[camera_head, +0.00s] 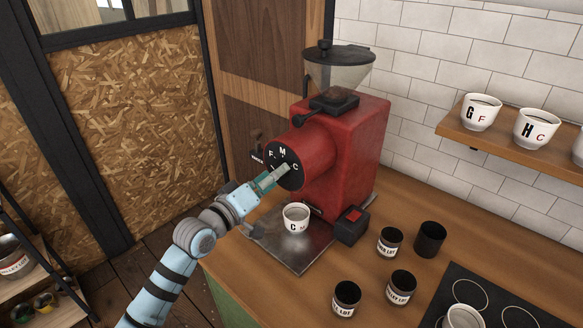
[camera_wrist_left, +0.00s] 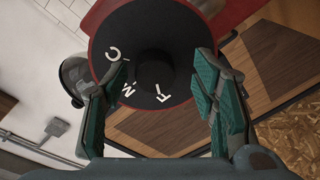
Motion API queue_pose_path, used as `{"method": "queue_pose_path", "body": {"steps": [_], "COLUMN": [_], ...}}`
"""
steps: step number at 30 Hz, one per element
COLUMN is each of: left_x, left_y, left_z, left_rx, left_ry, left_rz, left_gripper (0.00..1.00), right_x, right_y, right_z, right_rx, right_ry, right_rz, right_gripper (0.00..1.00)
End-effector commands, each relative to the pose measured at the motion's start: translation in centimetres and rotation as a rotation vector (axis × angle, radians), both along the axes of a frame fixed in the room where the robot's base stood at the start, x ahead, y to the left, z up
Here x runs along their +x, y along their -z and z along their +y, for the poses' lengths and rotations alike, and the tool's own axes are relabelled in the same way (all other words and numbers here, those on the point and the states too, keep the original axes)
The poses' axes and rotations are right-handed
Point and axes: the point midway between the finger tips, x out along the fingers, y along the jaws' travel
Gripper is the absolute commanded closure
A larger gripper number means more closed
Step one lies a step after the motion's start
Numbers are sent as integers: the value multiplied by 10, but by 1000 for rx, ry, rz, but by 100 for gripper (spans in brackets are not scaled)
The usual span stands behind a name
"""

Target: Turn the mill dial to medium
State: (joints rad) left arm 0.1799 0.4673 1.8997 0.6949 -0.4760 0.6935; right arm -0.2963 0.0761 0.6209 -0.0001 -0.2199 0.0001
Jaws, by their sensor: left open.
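The red mill (camera_head: 345,150) stands on the wooden counter with a clear hopper on top. Its round black dial face (camera_head: 274,173) carries white letters F, M and C. In the left wrist view the dial face (camera_wrist_left: 118,45) shows with a dark central knob (camera_wrist_left: 155,71); the knob's pointing direction is unclear. My left gripper (camera_head: 274,180) is in front of the dial. In the left wrist view its open fingers (camera_wrist_left: 162,85) stand on either side of the knob, with visible gaps. In the head view the gripper partly hides the dial. My right gripper is not in view.
A white cup marked C (camera_head: 296,218) stands on the metal tray (camera_head: 300,255) below the dial. A dark box with a red button (camera_head: 352,226) sits beside it. Several dark jars (camera_head: 390,240) stand to the right. A wall shelf (camera_head: 500,147) holds white cups.

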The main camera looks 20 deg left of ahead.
Motion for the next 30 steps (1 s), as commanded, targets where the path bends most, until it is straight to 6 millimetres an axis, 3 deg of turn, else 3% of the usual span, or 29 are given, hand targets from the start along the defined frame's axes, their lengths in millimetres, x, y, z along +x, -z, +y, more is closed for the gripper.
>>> {"method": "queue_pose_path", "body": {"steps": [11, 20, 30], "left_x": [4, 5, 4], "left_y": [0, 0, 0], "left_z": [-2, -2, -1], "left_rx": [1, 1, 26], "left_ry": [-4, -2, -4], "left_rz": [-1, -1, -12], "left_gripper": [48, 95, 95], "right_x": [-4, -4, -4], "right_y": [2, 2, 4], "right_z": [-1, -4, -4], "right_rx": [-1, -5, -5], "right_ry": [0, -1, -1], "right_rz": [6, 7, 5], "right_gripper": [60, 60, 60]}}
